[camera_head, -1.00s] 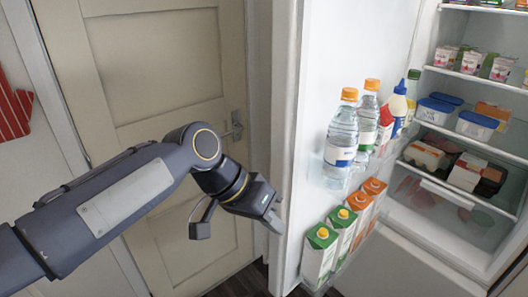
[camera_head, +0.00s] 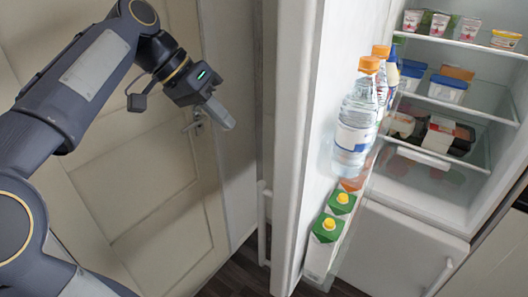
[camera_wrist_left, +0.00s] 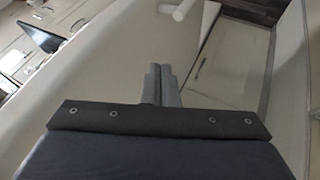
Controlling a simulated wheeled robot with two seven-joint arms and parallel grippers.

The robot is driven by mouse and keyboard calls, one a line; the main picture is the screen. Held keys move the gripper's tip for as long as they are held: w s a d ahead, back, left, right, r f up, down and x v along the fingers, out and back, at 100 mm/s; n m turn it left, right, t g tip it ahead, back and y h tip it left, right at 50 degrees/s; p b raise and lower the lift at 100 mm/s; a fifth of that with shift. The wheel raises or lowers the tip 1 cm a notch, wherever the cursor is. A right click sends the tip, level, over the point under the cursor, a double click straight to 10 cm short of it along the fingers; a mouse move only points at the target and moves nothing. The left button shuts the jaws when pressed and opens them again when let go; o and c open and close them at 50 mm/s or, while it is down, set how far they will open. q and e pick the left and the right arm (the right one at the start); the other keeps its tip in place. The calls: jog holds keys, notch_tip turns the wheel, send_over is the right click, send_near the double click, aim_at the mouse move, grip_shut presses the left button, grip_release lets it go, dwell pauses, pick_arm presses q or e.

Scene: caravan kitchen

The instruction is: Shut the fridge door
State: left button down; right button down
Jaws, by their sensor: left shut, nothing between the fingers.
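The fridge door (camera_head: 292,140) stands open in the head view, seen nearly edge-on. Its inner shelves hold water bottles (camera_head: 357,125) and green-topped cartons (camera_head: 325,245). A pale bar handle (camera_head: 262,225) shows low on its outer side. The open fridge interior (camera_head: 450,125) is to its right. My left gripper (camera_head: 228,122) is shut and empty, left of the door on its outer side, with a visible gap in the picture. In the left wrist view its fingers (camera_wrist_left: 160,86) are together before a pale surface. My right gripper is out of view.
A cream panelled room door (camera_head: 130,170) with a metal handle (camera_head: 197,122) stands behind my left arm. Dark floor (camera_head: 240,275) shows between it and the fridge door. Small pots (camera_head: 440,22) and boxes stand on the fridge shelves.

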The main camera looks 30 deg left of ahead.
pick_arm(q)
jog(key=w+d+f, duration=0.4)
jog(key=d+f, duration=0.3)
jog(key=d, duration=0.1)
jog(key=shift+d+f, duration=0.2)
jog(key=shift+f, duration=0.15)
